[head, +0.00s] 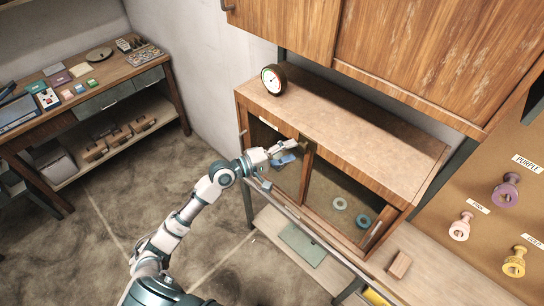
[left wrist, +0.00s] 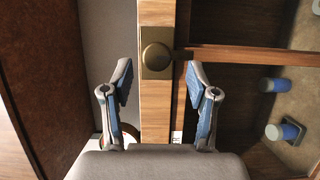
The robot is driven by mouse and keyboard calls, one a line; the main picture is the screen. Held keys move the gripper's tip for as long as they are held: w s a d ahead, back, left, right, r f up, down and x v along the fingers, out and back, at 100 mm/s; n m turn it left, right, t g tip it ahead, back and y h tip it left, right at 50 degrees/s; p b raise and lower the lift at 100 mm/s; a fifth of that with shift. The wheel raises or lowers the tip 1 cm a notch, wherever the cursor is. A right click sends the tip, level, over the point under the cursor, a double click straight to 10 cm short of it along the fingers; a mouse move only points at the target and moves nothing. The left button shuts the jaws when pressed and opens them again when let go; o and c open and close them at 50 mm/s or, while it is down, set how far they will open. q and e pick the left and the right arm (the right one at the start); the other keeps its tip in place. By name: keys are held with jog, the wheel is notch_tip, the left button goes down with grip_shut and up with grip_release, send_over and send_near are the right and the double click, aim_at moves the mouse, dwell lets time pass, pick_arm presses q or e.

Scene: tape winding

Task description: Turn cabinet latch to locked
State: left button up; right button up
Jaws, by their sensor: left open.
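The wooden cabinet (head: 345,125) stands against the wall, with two framed front doors. The brass latch (left wrist: 156,58) is a round knob on a plate on the wooden door frame (left wrist: 157,105) in the left wrist view. My left gripper (head: 290,148) is at the middle of the cabinet front in the head view. In the left wrist view, my left gripper (left wrist: 158,70) is open, one finger on each side of the frame, just below the knob. It holds nothing. My right gripper is not in view.
A round dial (head: 272,79) stands on the cabinet top. Wall cabinets (head: 430,50) hang above. A pegboard (head: 500,225) with spools is at right, a workbench (head: 90,90) at left.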

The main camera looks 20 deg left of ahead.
pick_arm(q)
jog(key=v, duration=0.9)
jog(key=shift+f, duration=0.15)
jog(key=shift+w, duration=0.1)
